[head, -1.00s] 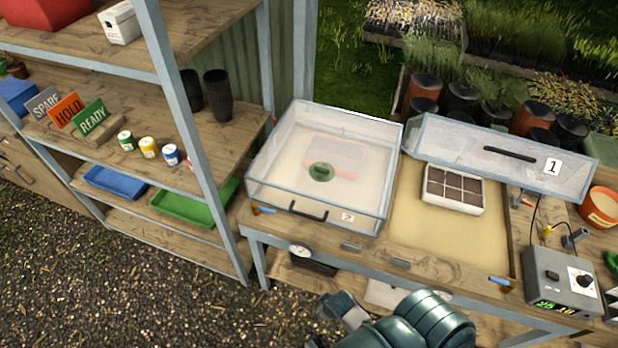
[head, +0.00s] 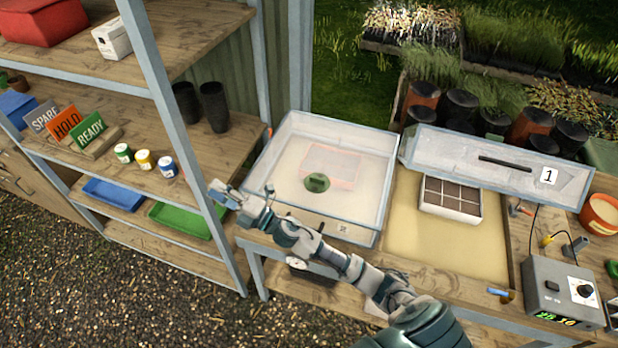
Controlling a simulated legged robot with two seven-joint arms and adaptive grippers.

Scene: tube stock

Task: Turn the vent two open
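The vent of propagator two is a round dark green disc (head: 317,183) on its clear lid (head: 285,150). The lid is down, and a small number label (head: 343,227) sits on its front. I cannot tell how far the vent is turned. My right gripper (head: 222,192) is left of the lid's front left corner, in front of the shelf post and apart from the vent. Its fingers are too small to tell open from shut. My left gripper is not in view.
Box one stands to the right with its lid (head: 500,165) raised and a seed tray (head: 450,198) inside. A control box (head: 560,285) is at the right. The shelf post (head: 170,110) stands close to my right gripper. The air above lid two is clear.

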